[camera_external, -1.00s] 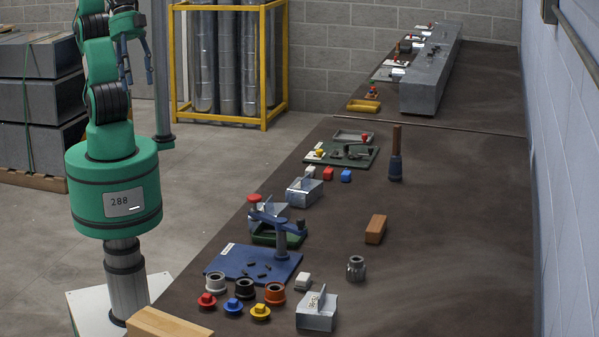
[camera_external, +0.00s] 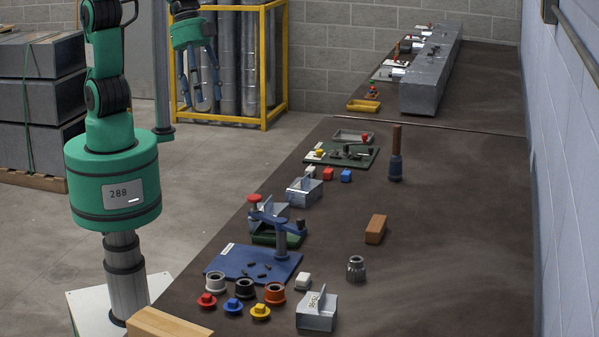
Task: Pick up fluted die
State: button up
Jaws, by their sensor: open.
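The fluted die appears to be the small grey metal cylinder (camera_external: 356,268) with a grooved side, standing upright on the dark bench (camera_external: 450,260) in the front part. Nothing touches it. My gripper (camera_external: 202,96) hangs open and empty, fingers down, in the upper left of the picture, in front of the yellow rack. It is well apart from the die, which is lower and to the right in the picture.
Near the die are a wooden block (camera_external: 376,229), a white cube (camera_external: 303,281) and a metal block with an upright plate (camera_external: 317,311). A blue fixture (camera_external: 254,262), rings and coloured knobs lie left. A mallet (camera_external: 396,165) stands behind. The bench's right side is clear.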

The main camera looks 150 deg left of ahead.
jog(key=w+a+f+p, duration=0.1)
jog(key=w+a+f, duration=0.4)
jog(key=w+a, duration=0.35)
jog(key=w+a+f+p, duration=0.1)
jog(key=w+a+f, duration=0.3)
jog(key=a+f, duration=0.3)
jog(key=w+a+f+n+p, duration=0.1)
jog(key=w+a+f, duration=0.2)
jog(key=a+f, duration=0.5)
jog(key=w+a+f+g+p, duration=0.1)
jog(key=w+a+f, duration=0.3)
jog(key=a+f, duration=0.3)
jog(key=x, duration=0.3)
jog(key=shift+f, duration=0.15)
jog(key=shift+s+a+f, duration=0.1)
jog(key=shift+s, duration=0.05)
send_near(359, 277)
jog(key=shift+s+a+f, duration=0.2)
jog(key=shift+s+f, duration=0.05)
jog(key=shift+f, duration=0.15)
jog(key=shift+f, duration=0.15)
jog(key=shift+x, duration=2.45)
jog(key=shift+s+a, duration=0.1)
